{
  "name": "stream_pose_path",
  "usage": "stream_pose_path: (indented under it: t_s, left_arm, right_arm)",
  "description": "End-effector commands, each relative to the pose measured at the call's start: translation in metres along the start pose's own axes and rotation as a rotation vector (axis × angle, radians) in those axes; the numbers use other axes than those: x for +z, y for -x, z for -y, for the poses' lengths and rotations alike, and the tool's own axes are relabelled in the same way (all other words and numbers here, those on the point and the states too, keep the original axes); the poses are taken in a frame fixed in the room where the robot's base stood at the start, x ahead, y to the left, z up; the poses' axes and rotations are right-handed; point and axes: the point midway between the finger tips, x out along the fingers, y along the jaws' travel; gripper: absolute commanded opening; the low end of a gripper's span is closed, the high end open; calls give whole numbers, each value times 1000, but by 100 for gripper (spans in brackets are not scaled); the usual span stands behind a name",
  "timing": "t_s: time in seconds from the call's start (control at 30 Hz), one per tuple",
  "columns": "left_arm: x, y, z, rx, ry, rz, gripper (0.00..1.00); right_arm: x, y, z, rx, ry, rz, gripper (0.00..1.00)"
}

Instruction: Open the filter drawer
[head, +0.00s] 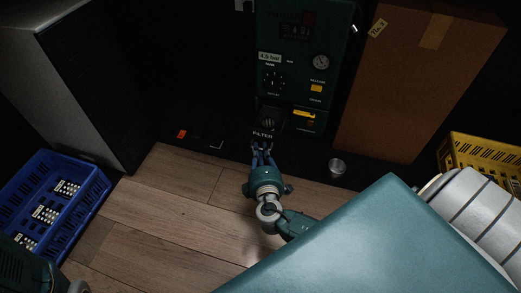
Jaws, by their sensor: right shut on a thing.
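The green machine (288,75) stands at the back centre with a gauge, a dial and a display. The filter drawer (263,134), a dark front labelled "FILTER", is at its lower left. The front appears to stand out from the panel, with a dark rounded shape visible behind it; how far out is hard to tell. My right gripper (262,153) is shut on the drawer front at its lower edge; the exact grip is small and dark. Part of my left arm shows at the lower left, but its gripper is out of view.
A cardboard box (415,85) stands right of the machine. A small metal cup (337,167) and a yellow crate (465,146) are at right. Wooden floor (150,220) in front is clear.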

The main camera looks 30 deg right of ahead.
Motion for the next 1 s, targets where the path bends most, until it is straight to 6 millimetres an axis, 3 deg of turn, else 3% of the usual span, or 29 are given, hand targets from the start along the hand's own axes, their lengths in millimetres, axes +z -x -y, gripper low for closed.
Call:
stream_pose_path:
  t_s: [0.03, 0.07, 0.17, 0.57, 0.8, 0.93, 1.0]
  left_arm:
    - [1, 0, 0, 0, 0, 2, 0]
    - [1, 0, 0, 0, 0, 2, 0]
    - [1, 0, 0, -1, 1, 3, 0]
    - [-1, 0, 1, -7, 3, -1, 0]
    - [-1, 0, 1, -4, 2, -1, 0]
    - [-1, -1, 0, -3, 1, -2, 0]
    - [-1, -1, 0, -3, 1, -2, 0]
  right_arm:
    - [1, 0, 0, -1, 1, 1, 0]
    - [1, 0, 0, -1, 1, 1, 16]
    - [1, 0, 0, -1, 1, 1, 34]
    - [0, 1, -9, 2, -1, 1, 34]
    - [-4, 10, -55, 9, -4, 0, 34]
    - [-4, 14, -82, 16, 0, 4, 49]
    - [-5, 15, -92, 16, -1, 5, 34]
